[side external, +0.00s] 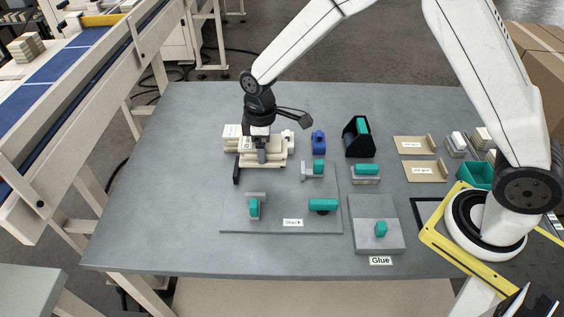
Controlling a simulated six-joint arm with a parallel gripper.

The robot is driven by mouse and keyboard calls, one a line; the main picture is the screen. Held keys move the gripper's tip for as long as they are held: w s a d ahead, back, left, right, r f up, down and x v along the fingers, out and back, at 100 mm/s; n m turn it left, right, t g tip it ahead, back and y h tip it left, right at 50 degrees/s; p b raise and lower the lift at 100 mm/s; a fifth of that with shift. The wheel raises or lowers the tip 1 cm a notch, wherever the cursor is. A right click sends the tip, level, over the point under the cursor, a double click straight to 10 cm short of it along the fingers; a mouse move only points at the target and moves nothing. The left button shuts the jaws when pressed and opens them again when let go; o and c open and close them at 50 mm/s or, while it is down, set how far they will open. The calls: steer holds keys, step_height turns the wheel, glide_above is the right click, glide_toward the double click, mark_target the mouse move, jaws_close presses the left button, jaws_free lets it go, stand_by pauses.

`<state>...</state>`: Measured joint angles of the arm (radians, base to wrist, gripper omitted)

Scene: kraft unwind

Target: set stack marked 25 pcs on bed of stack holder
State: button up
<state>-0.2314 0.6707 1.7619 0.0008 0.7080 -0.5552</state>
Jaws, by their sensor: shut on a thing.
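My gripper (262,156) points down over the back left of the grey plate labelled "Stack" (275,198). It is shut on a cream stack (249,144), whose small dark marking is too small to read surely. More cream layers (276,158) show around and below the fingers. I cannot tell which belong to the held stack and which to the holder's bed, or whether the stack touches the bed. A dark upright piece (236,173) stands just left of the fingers. The wrist hides part of the stack.
Teal-topped grey blocks (254,208) and a teal bar (323,205) sit on the plate. A blue piece (318,141) and a black holder (357,143) stand behind right. A grey "Glue" plate (365,235) and brown cards (415,145) lie right. The table's left side is clear.

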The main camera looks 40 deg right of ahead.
steer(key=shift+f, duration=2.25)
steer(key=shift+f, duration=1.5)
stand_by(1.5)
steer(key=o, duration=1.3)
steer(key=shift+c, duration=0.2)
steer(key=shift+r, duration=0.15)
steer(key=shift+r, duration=3.85)
